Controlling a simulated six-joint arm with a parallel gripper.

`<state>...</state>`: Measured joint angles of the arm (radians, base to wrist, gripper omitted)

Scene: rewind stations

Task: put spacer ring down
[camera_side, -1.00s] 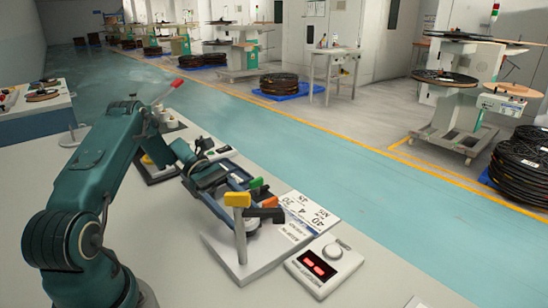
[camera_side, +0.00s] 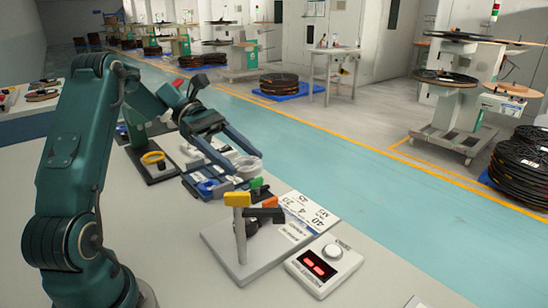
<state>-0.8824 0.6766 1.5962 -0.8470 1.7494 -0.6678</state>
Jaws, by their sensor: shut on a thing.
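My gripper (camera_side: 246,164) has its two blue-grey fingers pointing down and to the right, closed around a pale ring-like piece (camera_side: 249,168), which I take to be the spacer ring. The fingers partly hide it. The gripper is over or just beside a dark tray (camera_side: 228,188), behind the winding fixture. I cannot tell whether the ring touches anything below. A blue ring (camera_side: 207,186) lies on the tray, left of the gripper. A yellow ring (camera_side: 152,157) sits on a black-based stand further left.
The winding fixture (camera_side: 240,225), with a yellow-topped post, stands on a white base in front of the gripper. A white control box (camera_side: 324,266) with a red display is to its right, near a printed card (camera_side: 306,212).

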